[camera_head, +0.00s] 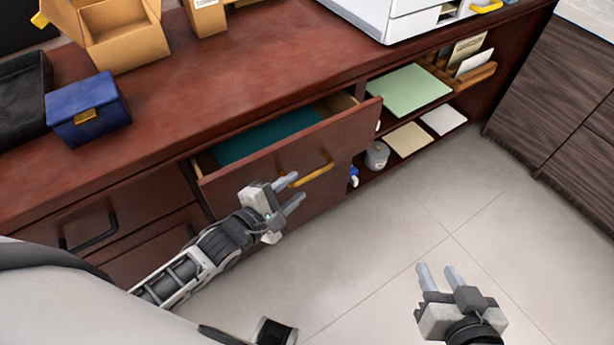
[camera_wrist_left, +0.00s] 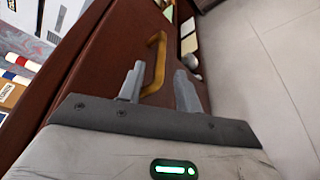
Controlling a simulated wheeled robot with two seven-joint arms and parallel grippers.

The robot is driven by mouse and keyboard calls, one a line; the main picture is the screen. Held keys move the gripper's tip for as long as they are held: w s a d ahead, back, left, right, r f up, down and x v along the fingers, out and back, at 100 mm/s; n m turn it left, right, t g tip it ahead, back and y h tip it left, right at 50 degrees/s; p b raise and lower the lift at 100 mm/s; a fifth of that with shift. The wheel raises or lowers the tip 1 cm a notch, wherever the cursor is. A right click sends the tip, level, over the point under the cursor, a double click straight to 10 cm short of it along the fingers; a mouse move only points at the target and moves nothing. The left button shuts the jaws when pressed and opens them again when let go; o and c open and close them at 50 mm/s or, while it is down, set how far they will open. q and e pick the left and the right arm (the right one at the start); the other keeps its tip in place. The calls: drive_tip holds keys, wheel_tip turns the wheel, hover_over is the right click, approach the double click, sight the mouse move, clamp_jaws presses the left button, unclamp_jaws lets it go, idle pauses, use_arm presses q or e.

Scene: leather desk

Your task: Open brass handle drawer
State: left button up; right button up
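The brass handle drawer (camera_head: 250,166) stands partly pulled out of the red-brown wooden desk, and teal material (camera_head: 265,136) shows inside it. Its brass handle (camera_head: 312,174) is on the front panel, and it also shows in the left wrist view (camera_wrist_left: 156,62). My left gripper (camera_head: 292,190) is open just in front of the drawer, near the left end of the handle. In the left wrist view its fingers are apart, with the handle beyond them; I cannot tell whether they touch it. My right gripper (camera_head: 439,277) is open and empty above the floor, away from the desk.
A blue box (camera_head: 88,112) with a brass clasp, a cardboard box (camera_head: 115,35) and a white machine (camera_head: 400,18) stand on the desktop. Drawers with a black handle (camera_head: 90,235) are at left. Open shelves with papers (camera_head: 408,90) are at right. The tiled floor is clear.

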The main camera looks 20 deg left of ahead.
sight(304, 181)
use_arm(q)
drive_tip(key=x, duration=0.5)
drive_tip(key=shift+w+d+f+b, duration=0.1)
drive_tip(key=shift+w+d+b, duration=0.05)
drive_tip(key=shift+w+b, duration=0.25)
drive_tip(key=shift+s, duration=0.1)
clamp_jaws()
